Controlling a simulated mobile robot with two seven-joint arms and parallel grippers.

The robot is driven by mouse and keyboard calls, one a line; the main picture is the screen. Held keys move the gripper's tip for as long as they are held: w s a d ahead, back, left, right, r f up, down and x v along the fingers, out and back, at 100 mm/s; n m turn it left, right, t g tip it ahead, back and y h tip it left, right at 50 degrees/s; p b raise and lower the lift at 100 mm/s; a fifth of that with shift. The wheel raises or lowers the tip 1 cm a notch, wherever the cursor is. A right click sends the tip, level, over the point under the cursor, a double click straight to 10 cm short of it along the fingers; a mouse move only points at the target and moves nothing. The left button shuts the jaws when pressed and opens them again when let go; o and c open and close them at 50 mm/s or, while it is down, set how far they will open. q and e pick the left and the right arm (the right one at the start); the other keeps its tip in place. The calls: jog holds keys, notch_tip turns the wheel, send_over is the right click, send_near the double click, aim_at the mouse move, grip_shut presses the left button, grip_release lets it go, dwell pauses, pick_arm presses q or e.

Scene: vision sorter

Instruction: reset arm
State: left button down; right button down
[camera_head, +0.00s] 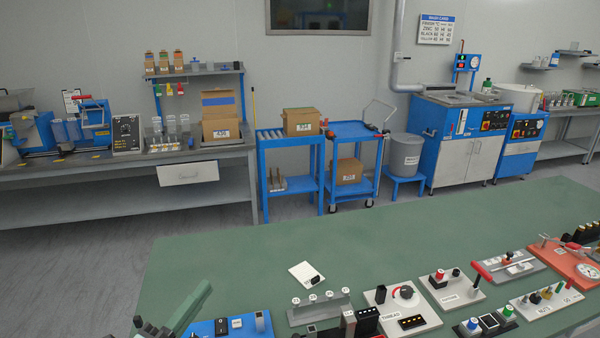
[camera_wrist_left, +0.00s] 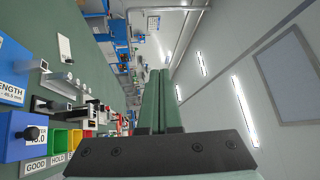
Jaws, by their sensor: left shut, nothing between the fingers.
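My left gripper (camera_head: 203,289) shows at the lower left of the head view, a green-grey pair of fingers pointing up and to the right over the near-left part of the green table. In the left wrist view, its two long fingers (camera_wrist_left: 160,80) lie side by side with no visible gap. They are shut and hold nothing. The wrist view is turned on its side, with the table on its left. My right gripper is in neither view.
The green table (camera_head: 230,255) is bare along its far side. A blue fixture (camera_head: 205,328), a grey rack with several pegs (camera_head: 320,308), a white card (camera_head: 303,270) and a red-and-white gauge station (camera_head: 570,265) stand on it. Workbenches and blue carts (camera_head: 355,132) line the wall behind.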

pick_arm(q)
jog(key=s+a+f+n+t+y, duration=0.1)
jog(key=a+n+y, duration=0.6)
jog(key=n+y, duration=0.25)
jog(key=s+a+f+n+g+y, duration=0.35)
jog(key=s+f+n+g, duration=0.35)
jog(key=f+n, duration=0.3)
jog(key=s+d+f+g+h, duration=0.25)
jog(key=s+f+g, duration=0.2)
jog(key=s, duration=0.35)
jog(key=s+d+f+g+h, duration=0.2)
jog(key=s+d+f+g, duration=0.25)
jog(key=s, duration=0.25)
jog(key=w+d+f+t+h, duration=0.1)
jog(key=w+d+f+t, duration=0.1)
jog(key=f, duration=0.4)
jog(key=w+d+f+t+h, duration=0.1)
jog(key=w+d+f+t, duration=0.1)
jog(key=f, duration=0.3)
jog(key=shift+f+n+t, duration=0.35)
jog(key=shift+t, duration=0.55)
